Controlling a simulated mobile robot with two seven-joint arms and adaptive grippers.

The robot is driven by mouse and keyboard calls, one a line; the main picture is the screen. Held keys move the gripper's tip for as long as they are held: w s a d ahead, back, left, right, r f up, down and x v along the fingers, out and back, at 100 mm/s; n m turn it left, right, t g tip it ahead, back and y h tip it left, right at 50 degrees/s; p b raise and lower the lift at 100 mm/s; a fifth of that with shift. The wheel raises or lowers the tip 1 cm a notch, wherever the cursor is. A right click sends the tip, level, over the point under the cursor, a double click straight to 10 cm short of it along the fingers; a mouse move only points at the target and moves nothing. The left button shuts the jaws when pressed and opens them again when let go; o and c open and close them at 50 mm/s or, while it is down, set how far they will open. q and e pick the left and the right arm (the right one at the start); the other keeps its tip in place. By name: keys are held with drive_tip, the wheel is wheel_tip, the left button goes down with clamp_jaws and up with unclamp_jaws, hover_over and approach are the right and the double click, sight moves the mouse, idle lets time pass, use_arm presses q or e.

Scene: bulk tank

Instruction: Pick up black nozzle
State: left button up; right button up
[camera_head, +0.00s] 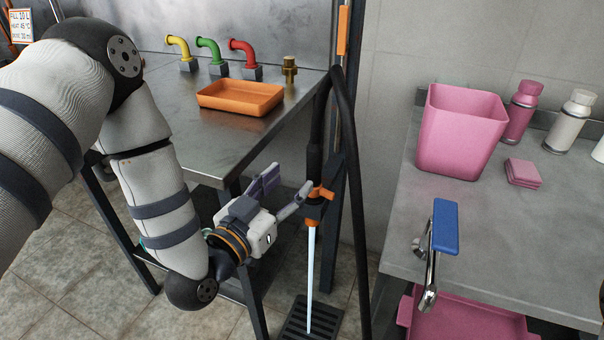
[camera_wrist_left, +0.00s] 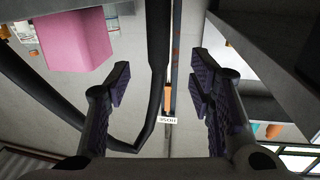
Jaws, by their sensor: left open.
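The black nozzle (camera_head: 314,165) hangs upright on the end of a black hose beside a dark post in the head view. An orange valve piece (camera_head: 318,193) sits at its lower end, and a pale, straight stream runs down below it. My left gripper (camera_head: 290,180) is open and empty, just left of the nozzle, with its fingers pointing toward it. In the left wrist view the open fingers (camera_wrist_left: 160,78) stand apart, and a black hose (camera_wrist_left: 156,45) shows in the gap between them, beyond the tips. I cannot tell if either finger touches the nozzle.
A steel table (camera_head: 190,135) with an orange tray (camera_head: 240,108) and coloured pipes stands left. A grey counter (camera_head: 420,200) holds a pink bucket (camera_head: 460,130) and bottles at right, with a blue-handled tap (camera_head: 445,228) at its front. A floor drain (camera_head: 300,322) lies below the stream.

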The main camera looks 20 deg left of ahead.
sight(310, 161)
use_arm(q)
drive_tip(key=w, duration=0.3)
drive_tip(key=w+d, duration=0.1)
drive_tip(key=w, duration=0.2)
drive_tip(key=w+d, duration=0.1)
drive_tip(key=w, duration=0.3)
drive_tip(key=shift+b, duration=0.4)
drive_tip(key=shift+r, duration=0.1)
clamp_jaws()
